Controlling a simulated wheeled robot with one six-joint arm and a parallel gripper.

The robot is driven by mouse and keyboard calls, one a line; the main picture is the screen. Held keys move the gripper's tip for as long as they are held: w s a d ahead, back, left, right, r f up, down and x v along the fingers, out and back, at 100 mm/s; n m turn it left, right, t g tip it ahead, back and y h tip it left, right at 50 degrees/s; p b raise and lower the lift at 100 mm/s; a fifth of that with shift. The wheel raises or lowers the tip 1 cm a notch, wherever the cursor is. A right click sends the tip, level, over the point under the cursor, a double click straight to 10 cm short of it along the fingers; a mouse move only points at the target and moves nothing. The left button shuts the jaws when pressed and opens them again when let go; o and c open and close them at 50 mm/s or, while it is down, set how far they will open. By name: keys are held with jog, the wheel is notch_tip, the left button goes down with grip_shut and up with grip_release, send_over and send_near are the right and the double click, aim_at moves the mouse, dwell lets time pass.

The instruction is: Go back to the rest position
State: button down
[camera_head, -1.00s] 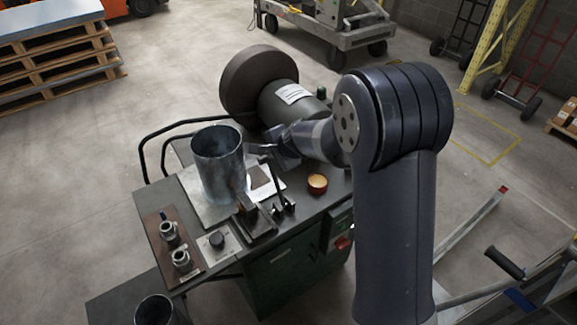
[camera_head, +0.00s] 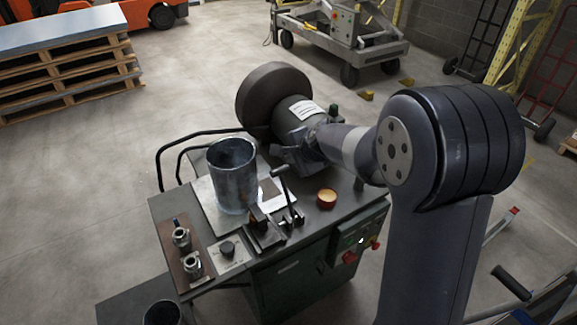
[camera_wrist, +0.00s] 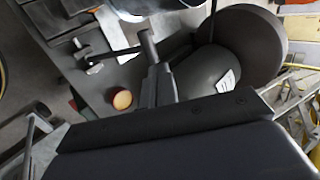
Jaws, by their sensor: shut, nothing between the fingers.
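My gripper (camera_head: 284,154) is shut and empty, held over the back of the workbench (camera_head: 166,214), to the right of the grey metal duct cylinder (camera_head: 232,178) and apart from it. In the wrist view its closed fingers (camera_wrist: 149,42) point toward the bench. The duct stands upright on a light plate and is open at the top; in the wrist view only a small part of it seems to show at the upper edge. My arm bends at a large elbow at the right of the head view.
A clamp (camera_head: 266,232) with a raised lever stands in front of the duct. A dark drum machine (camera_head: 273,95) is close behind my gripper. An orange-topped round item (camera_head: 327,197), fittings (camera_head: 192,263) and a control box (camera_head: 357,238) are nearby. Open floor lies left.

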jog(key=r, duration=0.1)
jog(key=s+r, duration=0.1)
jog(key=r, duration=0.1)
jog(key=d+r, duration=0.1)
jog(key=r, duration=0.1)
jog(key=shift+s, duration=0.2)
jog(key=shift+f, duration=0.15)
